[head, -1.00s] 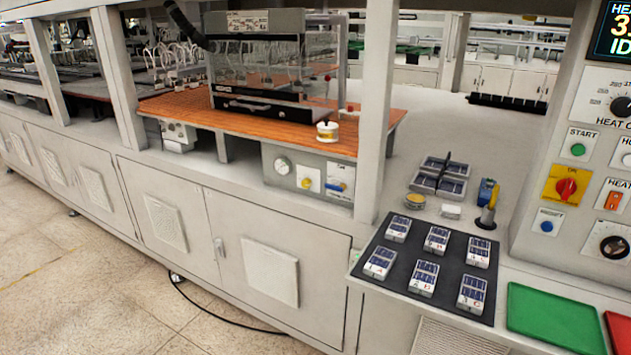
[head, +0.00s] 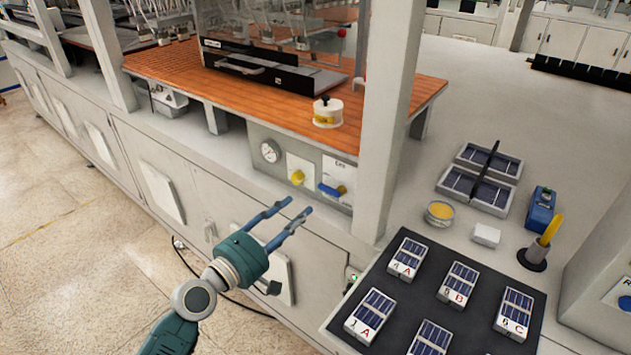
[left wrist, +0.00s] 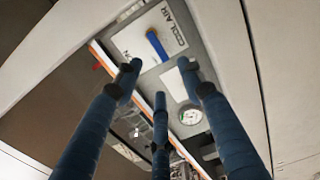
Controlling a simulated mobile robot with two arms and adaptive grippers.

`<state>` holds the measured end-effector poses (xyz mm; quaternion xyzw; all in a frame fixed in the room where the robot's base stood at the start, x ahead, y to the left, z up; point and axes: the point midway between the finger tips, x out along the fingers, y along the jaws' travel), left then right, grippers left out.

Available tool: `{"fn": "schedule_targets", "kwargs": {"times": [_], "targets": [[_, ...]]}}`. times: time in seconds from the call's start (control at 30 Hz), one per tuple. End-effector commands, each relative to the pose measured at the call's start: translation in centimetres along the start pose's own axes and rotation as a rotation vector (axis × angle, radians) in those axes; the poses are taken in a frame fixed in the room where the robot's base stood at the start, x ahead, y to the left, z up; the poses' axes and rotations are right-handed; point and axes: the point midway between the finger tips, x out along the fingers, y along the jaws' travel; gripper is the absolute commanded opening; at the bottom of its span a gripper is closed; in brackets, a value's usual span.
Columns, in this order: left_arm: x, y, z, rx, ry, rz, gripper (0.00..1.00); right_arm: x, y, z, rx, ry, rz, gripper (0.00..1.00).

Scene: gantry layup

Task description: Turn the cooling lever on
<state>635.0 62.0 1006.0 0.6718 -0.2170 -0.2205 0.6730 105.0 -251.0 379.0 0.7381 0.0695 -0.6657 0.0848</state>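The cooling lever (head: 331,190) is a blue handle on a white plate on the grey panel under the orange bench. In the left wrist view the blue lever (left wrist: 157,45) sits on a plate marked "COOL AIR", just beyond my fingers. My left gripper (head: 297,206) is open and empty, in front of the panel and apart from the lever. Its three blue fingers (left wrist: 160,80) are spread in the left wrist view. My right gripper is not in view.
A yellow knob (head: 297,178) and a round gauge (head: 270,151) are left of the lever. A grey post (head: 387,120) stands to its right. A dark mat (head: 405,300) with several solar-cell blocks lies at front right.

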Motion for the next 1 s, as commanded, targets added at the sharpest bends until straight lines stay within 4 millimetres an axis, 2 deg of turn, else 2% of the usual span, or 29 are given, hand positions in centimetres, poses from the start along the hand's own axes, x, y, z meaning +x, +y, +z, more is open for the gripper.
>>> {"fn": "schedule_targets", "kwargs": {"times": [0.17,0.33,0.6,0.73,1.0], "targets": [[2.4,0.3,0.0,-0.001,-0.001,0.003,0.4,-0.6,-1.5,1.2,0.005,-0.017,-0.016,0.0],[5.7,0.3,0.0,0.0,0.0,0.002,0.4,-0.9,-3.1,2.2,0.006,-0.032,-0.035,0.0],[9.7,0.0,0.0,0.001,0.0,0.0,0.4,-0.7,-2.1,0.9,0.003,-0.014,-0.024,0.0],[10.4,0.0,0.0,0.002,0.0,0.0,0.4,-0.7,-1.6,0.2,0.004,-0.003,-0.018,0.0],[10.6,-0.1,0.0,0.002,0.001,-0.001,0.4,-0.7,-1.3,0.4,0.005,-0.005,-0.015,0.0]]}}
